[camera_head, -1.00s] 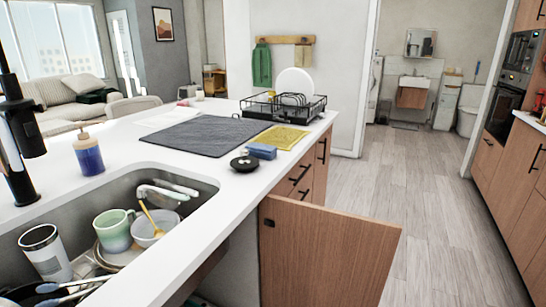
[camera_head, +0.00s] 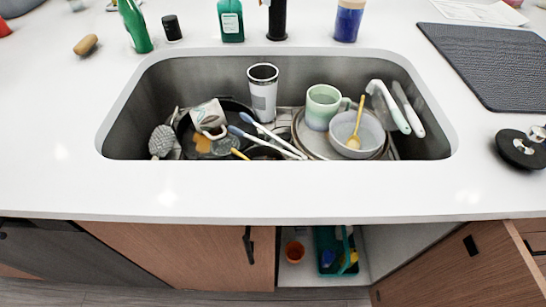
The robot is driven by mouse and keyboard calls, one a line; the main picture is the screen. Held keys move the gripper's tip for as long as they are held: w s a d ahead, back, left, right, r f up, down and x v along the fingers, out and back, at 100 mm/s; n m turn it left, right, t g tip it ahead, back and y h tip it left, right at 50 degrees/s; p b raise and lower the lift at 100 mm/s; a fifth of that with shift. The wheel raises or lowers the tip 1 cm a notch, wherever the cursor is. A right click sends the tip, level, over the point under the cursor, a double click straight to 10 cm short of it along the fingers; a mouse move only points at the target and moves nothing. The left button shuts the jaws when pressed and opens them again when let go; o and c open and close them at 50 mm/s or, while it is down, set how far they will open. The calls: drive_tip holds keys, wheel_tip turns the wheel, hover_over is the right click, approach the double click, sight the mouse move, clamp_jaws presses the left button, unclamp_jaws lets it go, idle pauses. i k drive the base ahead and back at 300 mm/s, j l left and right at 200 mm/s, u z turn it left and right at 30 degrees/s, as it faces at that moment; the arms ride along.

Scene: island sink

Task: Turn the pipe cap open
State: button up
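No pipe or pipe cap can be made out in the head view. The cabinet under the sink (camera_head: 303,268) is open on its right part, and its inside is mostly hidden by the counter front. The open cabinet door (camera_head: 455,270) stands swung out at the right. A black round disc with a metal knob (camera_head: 520,150) lies on the counter at the right edge; I cannot tell what it is. My gripper is not in view.
The sink (camera_head: 185,75) holds a tumbler (camera_head: 263,95), mugs, a bowl (camera_head: 356,132), pans and utensils. The closed wooden door (camera_head: 185,252) is left of the opening.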

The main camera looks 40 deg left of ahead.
sight(301, 231)
drive_tip(key=i+l+u, duration=0.2)
drive_tip(key=l+u, duration=0.2)
drive_tip(key=l, duration=0.4)
drive_tip(key=i+l+u, duration=0.1)
drive_tip(key=l+u, duration=0.35)
drive_tip(key=l, duration=0.35)
drive_tip(key=l+u, duration=0.4)
drive_tip(key=l, duration=0.45)
drive_tip(key=l+u, duration=0.35)
drive_tip(key=l, duration=0.15)
drive_tip(key=k+l+u, duration=0.1)
drive_tip(key=l+u, duration=0.2)
drive_tip(key=l, duration=0.2)
drive_tip(key=k+l+u, duration=0.15)
drive_tip(key=l+u, duration=0.2)
drive_tip(key=l, duration=0.15)
